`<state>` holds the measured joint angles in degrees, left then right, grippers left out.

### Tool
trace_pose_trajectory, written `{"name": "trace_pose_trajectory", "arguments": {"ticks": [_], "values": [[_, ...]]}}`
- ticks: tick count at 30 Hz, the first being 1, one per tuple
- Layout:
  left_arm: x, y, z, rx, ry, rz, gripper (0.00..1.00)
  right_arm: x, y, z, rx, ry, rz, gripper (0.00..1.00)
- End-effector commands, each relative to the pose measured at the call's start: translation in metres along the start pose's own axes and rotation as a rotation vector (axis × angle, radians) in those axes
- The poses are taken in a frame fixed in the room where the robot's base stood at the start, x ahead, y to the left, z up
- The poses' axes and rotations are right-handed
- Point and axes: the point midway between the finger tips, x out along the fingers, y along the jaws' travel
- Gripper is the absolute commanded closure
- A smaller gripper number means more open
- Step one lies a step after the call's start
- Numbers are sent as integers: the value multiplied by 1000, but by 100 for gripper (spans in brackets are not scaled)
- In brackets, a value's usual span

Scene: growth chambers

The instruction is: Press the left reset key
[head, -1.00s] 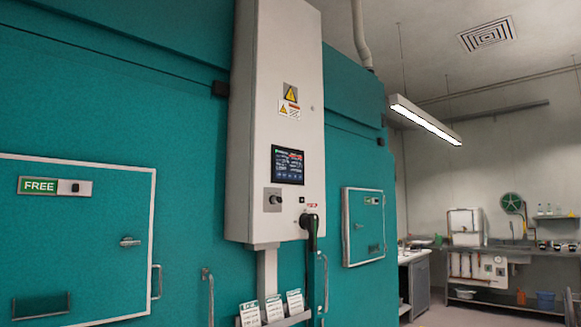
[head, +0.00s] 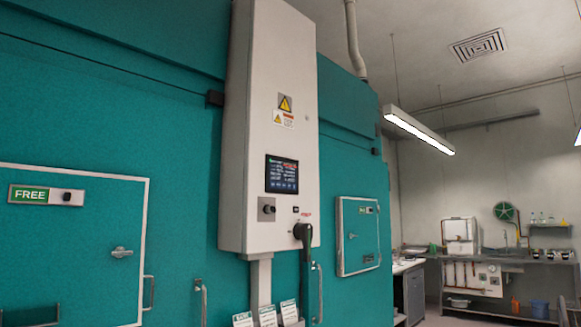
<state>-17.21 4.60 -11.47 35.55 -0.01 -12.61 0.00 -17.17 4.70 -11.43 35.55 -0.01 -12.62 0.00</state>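A teal chamber door with a pale frame (head: 146,235) is at the left of the head view. On it is a plate with a green FREE sign (head: 30,195) and a small dark key or knob (head: 67,197) at the sign's right. A smaller door (head: 357,255) to the right of the tall white control cabinet (head: 240,130) has a similar small plate (head: 367,210). The cabinet carries a dark lit screen (head: 282,173) and a grey plate with a round black knob (head: 267,209). No part is legibly marked as a reset key. Neither gripper is in view.
A large black handle (head: 304,240) hangs at the cabinet's lower right. Door handles (head: 122,252) and vertical grab bars (head: 201,300) stick out from the teal wall. Label cards (head: 267,315) stand below the cabinet. A sink bench (head: 480,260) stands far right.

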Motion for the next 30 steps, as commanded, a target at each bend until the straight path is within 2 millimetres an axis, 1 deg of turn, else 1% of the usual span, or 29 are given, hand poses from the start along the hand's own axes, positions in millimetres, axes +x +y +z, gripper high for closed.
{"name": "trace_pose_trajectory", "arguments": {"ticks": [1, 11, 30], "values": [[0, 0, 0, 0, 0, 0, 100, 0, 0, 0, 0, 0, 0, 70], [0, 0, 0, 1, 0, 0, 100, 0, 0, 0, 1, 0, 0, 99], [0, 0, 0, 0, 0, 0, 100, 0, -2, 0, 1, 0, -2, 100]]}}
